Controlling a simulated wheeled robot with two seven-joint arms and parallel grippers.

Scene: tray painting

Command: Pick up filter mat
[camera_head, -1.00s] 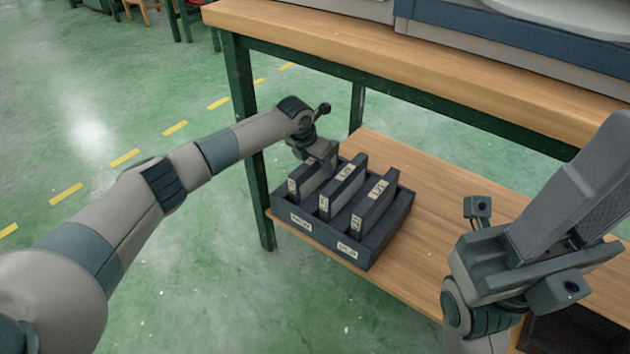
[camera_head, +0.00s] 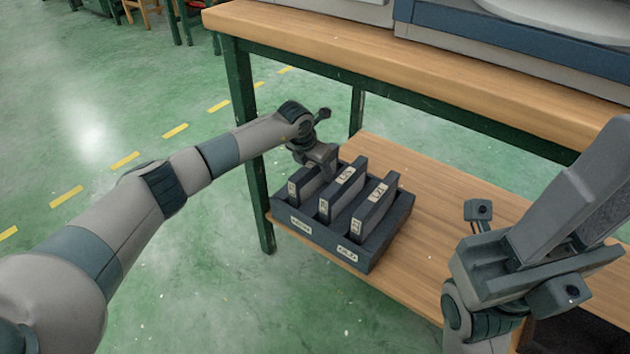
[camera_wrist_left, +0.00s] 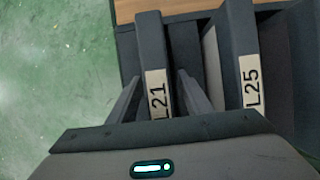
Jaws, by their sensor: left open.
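Several dark grey filter mats stand upright in a dark slotted rack (camera_head: 372,256) on the lower wooden shelf. The leftmost filter mat (camera_head: 294,189) sits under my left gripper (camera_head: 326,168). In the left wrist view this filter mat (camera_wrist_left: 155,50) bears the label L21. My left gripper (camera_wrist_left: 160,85) is open, with one finger on each side of that mat's upper edge. The middle mat (camera_head: 341,191) shows as L25 in the left wrist view (camera_wrist_left: 240,55). My right gripper (camera_head: 535,235) is at the right; its jaw gap cannot be made out.
A third mat (camera_head: 375,208) stands in the right slot. The upper wooden tabletop (camera_head: 400,60) overhangs behind the rack, with a green leg (camera_head: 241,90) beside my left arm. The shelf (camera_head: 440,185) is bare right of the rack.

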